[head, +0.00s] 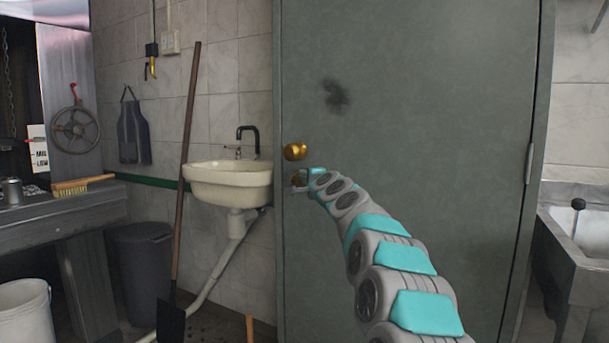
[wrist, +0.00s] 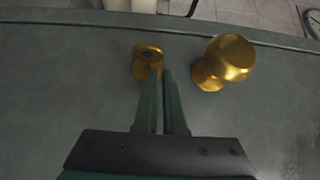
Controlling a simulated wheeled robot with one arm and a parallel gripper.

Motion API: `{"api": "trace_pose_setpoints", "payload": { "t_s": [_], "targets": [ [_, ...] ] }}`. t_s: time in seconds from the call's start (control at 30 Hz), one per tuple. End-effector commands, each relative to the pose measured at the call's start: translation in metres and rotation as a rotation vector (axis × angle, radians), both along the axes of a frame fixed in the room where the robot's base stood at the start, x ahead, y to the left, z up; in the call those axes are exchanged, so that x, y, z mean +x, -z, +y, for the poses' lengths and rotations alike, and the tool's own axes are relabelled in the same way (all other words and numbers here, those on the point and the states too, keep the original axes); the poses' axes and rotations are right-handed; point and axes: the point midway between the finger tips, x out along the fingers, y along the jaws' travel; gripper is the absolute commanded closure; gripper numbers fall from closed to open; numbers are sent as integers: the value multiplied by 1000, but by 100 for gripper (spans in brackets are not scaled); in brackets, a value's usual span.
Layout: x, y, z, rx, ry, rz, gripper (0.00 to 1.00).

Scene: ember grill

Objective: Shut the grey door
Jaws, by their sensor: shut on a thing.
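The grey door (head: 420,90) fills the middle of the head view, with a dark smudge on its face. A round brass knob (head: 295,152) sits near its left edge; it also shows in the wrist view (wrist: 231,58). A smaller brass lock piece (wrist: 146,54) is just below the knob. My gripper (head: 301,180) is at this lock piece, below the knob. In the wrist view its two dark fingers (wrist: 160,76) are close together, with their tips against the lock piece; the exact grip is partly hidden. I cannot tell whether the door stands ajar.
A sink (head: 228,184) is on the tiled wall left of the door, with a long-handled shovel (head: 183,190) leaning before it. A dark bin (head: 143,262), a white bucket (head: 25,308) and a workbench (head: 60,215) stand further left. A grey basin (head: 580,245) is at the right.

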Motion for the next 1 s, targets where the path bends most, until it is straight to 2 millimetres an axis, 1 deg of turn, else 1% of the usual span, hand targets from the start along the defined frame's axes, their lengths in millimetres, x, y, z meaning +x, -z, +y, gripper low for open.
{"api": "trace_pose_setpoints", "payload": {
  "t_s": [0.03,0.2,0.4,0.5,0.7,0.87,0.97,1.0],
  "targets": [
    [-3,-7,-10,13,19,-12,100],
    [-26,-12,-16,11,15,-15,100],
    [-52,-14,-20,7,5,-14,100],
    [-63,-12,-22,3,0,-11,100],
    [-81,-13,-29,1,-1,-11,100],
    [-87,-12,-32,-1,-2,-9,100],
    [-94,-11,-30,-17,-15,-6,100],
    [-100,-9,-28,-37,-30,-3,100]
  ]
}}
